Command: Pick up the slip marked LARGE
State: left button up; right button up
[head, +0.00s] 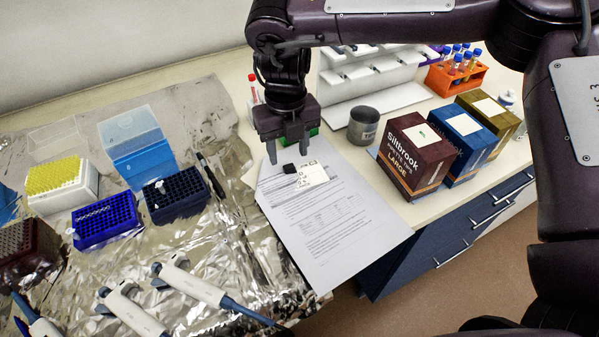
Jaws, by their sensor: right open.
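A small cream slip (313,175) with dark marks lies on the printed sheet (335,229); its writing is too small to read. A small black object (289,168) is at its left edge. My right gripper (288,154) is open and points down, with its fingertips just behind the slip and the black object. Nothing shows between its fingers. I cannot tell how high the fingertips are above the sheet. A maroon box (412,155) with the word LARGE on its front stands to the right. My left gripper is not in view.
A blue box (463,141) and an olive box (490,117) stand beside the maroon one. A grey cup (363,126) stands behind the sheet. Crumpled foil (235,235) on the left bears tip racks and pipettes (195,285). An orange tube rack (456,77) is at the back.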

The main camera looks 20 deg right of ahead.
aim_at(290, 168)
jog(key=shift+w+d+f+p, duration=0.1)
jog(key=shift+f+p, duration=0.15)
jog(key=shift+f, duration=0.9)
jog(key=shift+d+f+p, duration=0.1)
jog(key=shift+f+p, duration=0.1)
jog(key=shift+f, duration=0.95)
grip_shut()
jog(key=shift+r, duration=0.15)
